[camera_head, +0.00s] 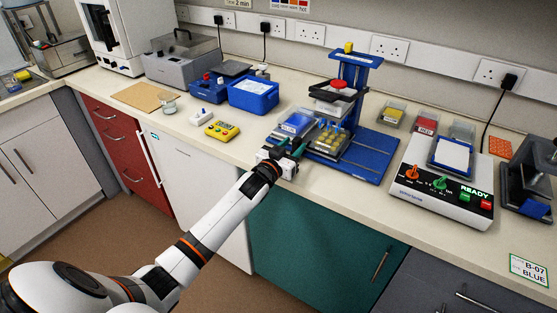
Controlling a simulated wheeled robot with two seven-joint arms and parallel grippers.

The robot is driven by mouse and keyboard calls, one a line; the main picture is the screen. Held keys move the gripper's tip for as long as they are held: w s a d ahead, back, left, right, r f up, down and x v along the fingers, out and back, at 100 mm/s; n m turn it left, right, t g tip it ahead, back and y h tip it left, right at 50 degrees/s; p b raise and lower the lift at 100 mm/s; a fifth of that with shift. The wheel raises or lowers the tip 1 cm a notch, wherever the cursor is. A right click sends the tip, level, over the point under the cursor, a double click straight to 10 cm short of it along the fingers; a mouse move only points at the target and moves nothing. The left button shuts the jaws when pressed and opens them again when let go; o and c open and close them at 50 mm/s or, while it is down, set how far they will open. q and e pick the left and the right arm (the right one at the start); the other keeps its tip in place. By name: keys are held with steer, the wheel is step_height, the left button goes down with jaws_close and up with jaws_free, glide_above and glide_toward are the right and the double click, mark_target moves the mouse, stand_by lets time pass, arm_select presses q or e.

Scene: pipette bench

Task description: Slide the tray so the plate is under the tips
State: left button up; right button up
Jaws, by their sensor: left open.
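My left gripper (291,152) is open at the front left of the blue pipetting stand (372,160), close against the near edge of the tray (312,152). I cannot tell whether it touches the tray. A blue-topped plate (298,123) sits at the tray's left part. A rack with yellow pieces (330,140) sits at its right part, roughly below the stand's raised head (333,95). The head has a red knob on top. The tips under the head are too small to make out. My right gripper is not in view.
A yellow device (222,130) and a blue box (254,96) stand to the left. A white console (440,189) reading READY stands to the right, with small boxes behind it. The stand's blue base is clear right of the rack. The counter's front edge is close to my gripper.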

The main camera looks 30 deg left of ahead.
arm_select(q)
steer(key=s+b, duration=0.1)
steer(key=s, duration=0.9)
steer(key=shift+a, duration=0.25)
